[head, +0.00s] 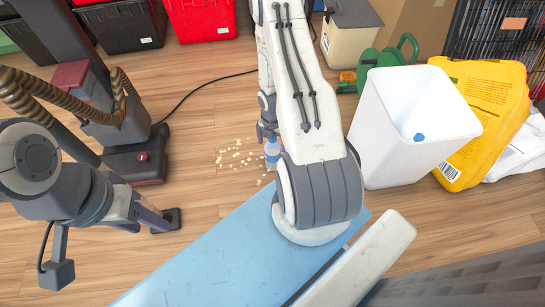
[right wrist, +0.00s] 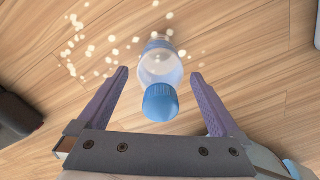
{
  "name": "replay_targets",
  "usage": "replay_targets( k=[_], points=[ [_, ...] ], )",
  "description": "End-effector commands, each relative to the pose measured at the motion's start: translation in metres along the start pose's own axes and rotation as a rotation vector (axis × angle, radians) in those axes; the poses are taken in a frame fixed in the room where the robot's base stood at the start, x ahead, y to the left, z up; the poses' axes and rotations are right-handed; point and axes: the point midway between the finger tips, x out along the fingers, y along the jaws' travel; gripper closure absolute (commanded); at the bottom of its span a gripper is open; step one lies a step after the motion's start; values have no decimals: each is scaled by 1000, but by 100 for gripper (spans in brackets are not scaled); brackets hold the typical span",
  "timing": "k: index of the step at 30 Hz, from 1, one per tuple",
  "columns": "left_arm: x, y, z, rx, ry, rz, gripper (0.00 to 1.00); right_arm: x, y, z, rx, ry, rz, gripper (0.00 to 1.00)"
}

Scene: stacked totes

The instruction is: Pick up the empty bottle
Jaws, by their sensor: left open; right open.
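The empty bottle (head: 272,153) is clear with a blue cap and appears to stand on the wooden floor, partly hidden by my right arm in the head view. In the right wrist view the bottle (right wrist: 160,70) lies between the two purple fingers, its cap towards the camera, with a gap on each side. My right gripper (right wrist: 158,78) is open and empty; in the head view it (head: 267,134) is mostly hidden behind its own arm. My left gripper (head: 168,219) is open and empty over the floor at the left, away from the bottle.
Small pale bits (head: 238,157) are scattered beside the bottle. A white bin (head: 385,145) with a small blue item inside and a yellow bag (head: 490,110) stand at the right. A light blue surface (head: 215,262) lies in front. Black and red totes (head: 200,18) stand at the back.

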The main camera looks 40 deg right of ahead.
Motion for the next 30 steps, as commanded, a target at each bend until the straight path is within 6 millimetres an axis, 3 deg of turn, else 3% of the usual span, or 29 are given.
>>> replay_targets(
  k=[1,6,17,23,30],
  points=[
    [16,-1,1,0,0,0,50,13,0,-1,0,-1,1,0],
    [39,-3,2,0,0,0,50,31,-1,-3,0,0,0,0],
    [41,-3,2,0,0,0,50,33,-1,-2,0,0,0,0],
    [41,-3,2,0,0,0,50,33,-1,-2,0,0,0,76],
    [41,-3,2,0,0,0,50,33,0,-2,0,0,0,78]
  ],
)
